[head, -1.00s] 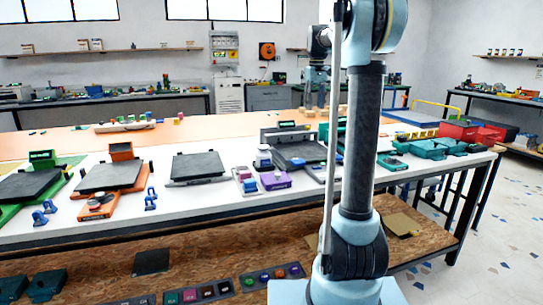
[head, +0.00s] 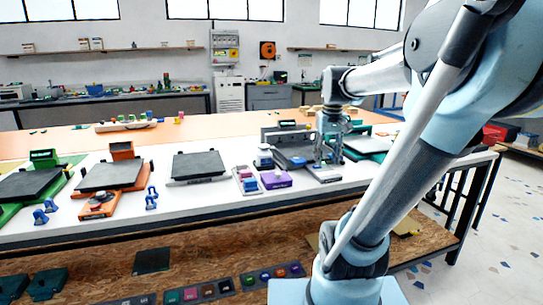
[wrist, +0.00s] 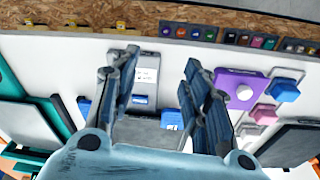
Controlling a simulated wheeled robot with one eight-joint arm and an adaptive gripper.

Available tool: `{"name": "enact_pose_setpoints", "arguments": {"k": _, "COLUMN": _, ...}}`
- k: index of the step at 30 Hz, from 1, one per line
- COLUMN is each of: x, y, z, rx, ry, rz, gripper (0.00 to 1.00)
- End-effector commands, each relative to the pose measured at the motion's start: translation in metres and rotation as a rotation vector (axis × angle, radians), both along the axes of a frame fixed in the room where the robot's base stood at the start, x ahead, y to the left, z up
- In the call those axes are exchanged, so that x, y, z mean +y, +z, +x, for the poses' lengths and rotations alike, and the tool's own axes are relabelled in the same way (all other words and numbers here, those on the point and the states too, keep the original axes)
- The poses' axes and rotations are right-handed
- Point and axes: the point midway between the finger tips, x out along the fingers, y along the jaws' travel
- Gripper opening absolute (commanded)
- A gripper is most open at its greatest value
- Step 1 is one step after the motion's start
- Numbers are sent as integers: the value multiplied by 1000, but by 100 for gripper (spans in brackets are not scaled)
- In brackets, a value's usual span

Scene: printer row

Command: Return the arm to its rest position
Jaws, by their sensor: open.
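My arm leans to the right from its base in the head view, and its forearm reaches back to the left over the white table. My gripper (head: 329,162) hangs pointing down above the table, right of the purple block (head: 276,179). In the wrist view my gripper (wrist: 158,82) has its two fingers spread apart with nothing held between them. A grey printer part with a white label (wrist: 146,76) shows in the gap, below the fingers. Whether the fingertips touch anything is hard to tell.
The white table (head: 225,203) carries several printers with dark plates, such as the orange one (head: 108,175). Blue clips (head: 151,198) lie near its front edge. The lower wooden shelf (head: 205,244) holds rows of small coloured pieces. Red bins (head: 497,132) stand at the right.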

Motion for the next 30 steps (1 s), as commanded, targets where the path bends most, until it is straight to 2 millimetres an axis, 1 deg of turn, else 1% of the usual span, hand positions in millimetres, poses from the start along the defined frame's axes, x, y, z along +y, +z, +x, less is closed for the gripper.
{"name": "enact_pose_setpoints", "arguments": {"k": 1, "x": 0, "y": -13, "z": -15, "rx": -4, "ry": -9, "rz": 1, "gripper": 43}}
{"name": "enact_pose_setpoints", "arguments": {"k": 5, "x": 0, "y": -45, "z": -49, "rx": -16, "ry": -38, "rz": 6, "gripper": 43}}
{"name": "enact_pose_setpoints", "arguments": {"k": 9, "x": 0, "y": -83, "z": -84, "rx": -28, "ry": -68, "rz": 10, "gripper": 43}}
{"name": "enact_pose_setpoints", "arguments": {"k": 12, "x": -1, "y": -110, "z": -106, "rx": -37, "ry": -91, "rz": 15, "gripper": 43}}
{"name": "enact_pose_setpoints", "arguments": {"k": 15, "x": -1, "y": -134, "z": -124, "rx": -44, "ry": -108, "rz": 17, "gripper": 43}}
{"name": "enact_pose_setpoints", "arguments": {"k": 18, "x": -2, "y": -153, "z": -137, "rx": -49, "ry": -122, "rz": 20, "gripper": 43}}
{"name": "enact_pose_setpoints", "arguments": {"k": 22, "x": -2, "y": -165, "z": -146, "rx": -53, "ry": -132, "rz": 22, "gripper": 43}}
{"name": "enact_pose_setpoints", "arguments": {"k": 30, "x": -2, "y": -168, "z": -147, "rx": -54, "ry": -134, "rz": 23, "gripper": 43}}
